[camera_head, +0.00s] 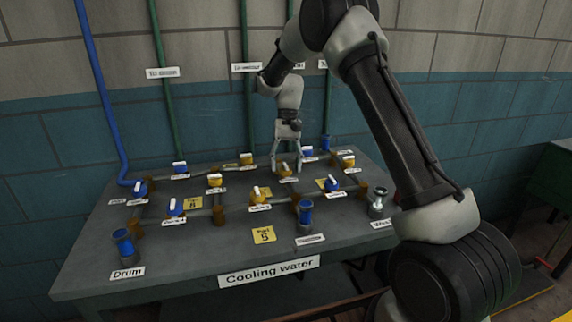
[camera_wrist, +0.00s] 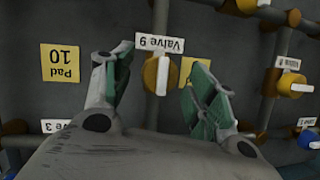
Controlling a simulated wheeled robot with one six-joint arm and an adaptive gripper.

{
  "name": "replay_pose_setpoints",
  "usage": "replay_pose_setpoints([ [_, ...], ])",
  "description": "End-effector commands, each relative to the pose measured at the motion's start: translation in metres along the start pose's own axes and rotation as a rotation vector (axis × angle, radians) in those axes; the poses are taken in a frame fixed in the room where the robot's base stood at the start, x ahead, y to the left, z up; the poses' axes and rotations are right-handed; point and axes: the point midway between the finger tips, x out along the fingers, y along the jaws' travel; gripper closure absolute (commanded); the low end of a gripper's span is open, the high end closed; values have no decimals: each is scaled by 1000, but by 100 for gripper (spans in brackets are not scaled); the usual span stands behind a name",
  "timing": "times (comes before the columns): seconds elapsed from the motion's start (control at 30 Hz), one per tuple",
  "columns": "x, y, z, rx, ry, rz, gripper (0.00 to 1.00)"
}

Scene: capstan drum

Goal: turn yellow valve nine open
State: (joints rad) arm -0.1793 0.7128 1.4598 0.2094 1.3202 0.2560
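Valve nine (camera_wrist: 150,76) is a round yellow valve with a white bar handle (camera_wrist: 162,76) lying roughly up and down in the wrist view. Its label "Valve 9" (camera_wrist: 160,43) appears upside down just above it. My gripper (camera_wrist: 160,72) is open, with one green-padded finger on each side of the valve and a gap to both. In the head view my gripper (camera_head: 287,160) points down over the yellow valve (camera_head: 283,171) at the back middle of the table. Its fingers partly hide the valve there. I cannot tell the fingertip height exactly.
The grey table (camera_head: 90,262) carries several other yellow and blue valves on pipes. Blue cups stand at the front left (camera_head: 123,241) and front middle (camera_head: 305,212). A yellow "Pad 10" label (camera_wrist: 60,63) lies left of valve nine. Green pipes (camera_head: 167,75) rise up the wall behind.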

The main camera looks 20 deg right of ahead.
Motion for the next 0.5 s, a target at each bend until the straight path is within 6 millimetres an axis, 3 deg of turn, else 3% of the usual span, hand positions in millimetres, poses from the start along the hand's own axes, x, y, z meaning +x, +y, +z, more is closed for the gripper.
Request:
replay_pose_setpoints([
  [0.27, -10, 0, 0, 0, 2, -1, 43],
  [0.5, -60, 0, -1, -1, 3, -1, 43],
])
